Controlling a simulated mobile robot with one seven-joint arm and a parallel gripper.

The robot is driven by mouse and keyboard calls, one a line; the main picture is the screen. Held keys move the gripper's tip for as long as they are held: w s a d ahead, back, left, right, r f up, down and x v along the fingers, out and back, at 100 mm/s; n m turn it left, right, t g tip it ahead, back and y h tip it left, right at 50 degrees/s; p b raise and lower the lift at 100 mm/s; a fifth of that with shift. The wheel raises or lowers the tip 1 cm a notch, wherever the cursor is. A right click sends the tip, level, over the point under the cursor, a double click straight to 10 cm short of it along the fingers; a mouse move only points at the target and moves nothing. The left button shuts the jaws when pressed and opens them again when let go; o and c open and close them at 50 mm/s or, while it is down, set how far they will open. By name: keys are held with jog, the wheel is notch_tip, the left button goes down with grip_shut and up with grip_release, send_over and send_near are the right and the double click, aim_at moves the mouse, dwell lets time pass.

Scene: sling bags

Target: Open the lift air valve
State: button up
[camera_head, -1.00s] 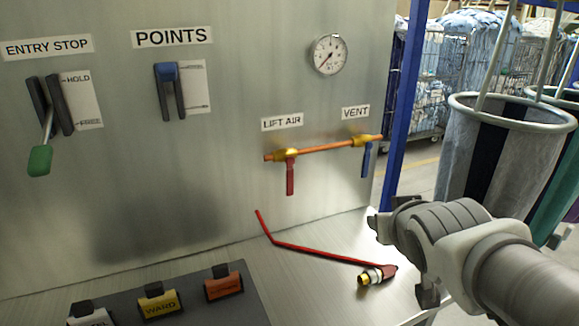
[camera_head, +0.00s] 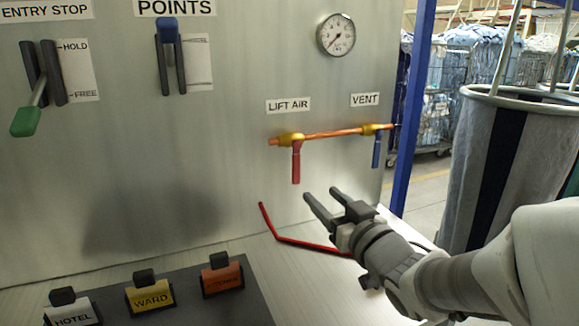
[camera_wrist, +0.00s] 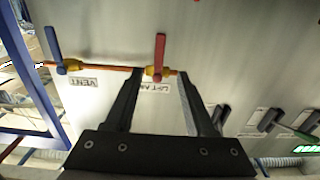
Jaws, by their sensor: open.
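The lift air valve has a red handle (camera_head: 296,164) that hangs straight down from a brass body on a copper pipe (camera_head: 325,134), below the LIFT AIR label (camera_head: 288,105). In the upside-down wrist view the red handle (camera_wrist: 159,52) shows beyond my fingertips, roughly in line with the gap between them. My gripper (camera_head: 326,204) is open and empty, below and to the right of the red handle in the head view and apart from it. It also shows in the wrist view (camera_wrist: 160,88). The blue vent handle (camera_head: 376,152) also hangs down, right of the red one.
A pressure gauge (camera_head: 336,34) sits above the pipe. A red bent hose (camera_head: 300,244) lies on the shelf, partly hidden behind my gripper. Label blocks (camera_head: 150,297) stand at the front left. A blue post (camera_head: 412,105) and a hanging bag (camera_head: 482,150) are at right.

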aim_at(295, 170)
jog(key=x, duration=1.6)
jog(key=shift+w+a+p, duration=0.1)
jog(key=shift+w+p, duration=0.2)
jog(key=shift+w, duration=0.05)
grip_shut()
dwell(0.7)
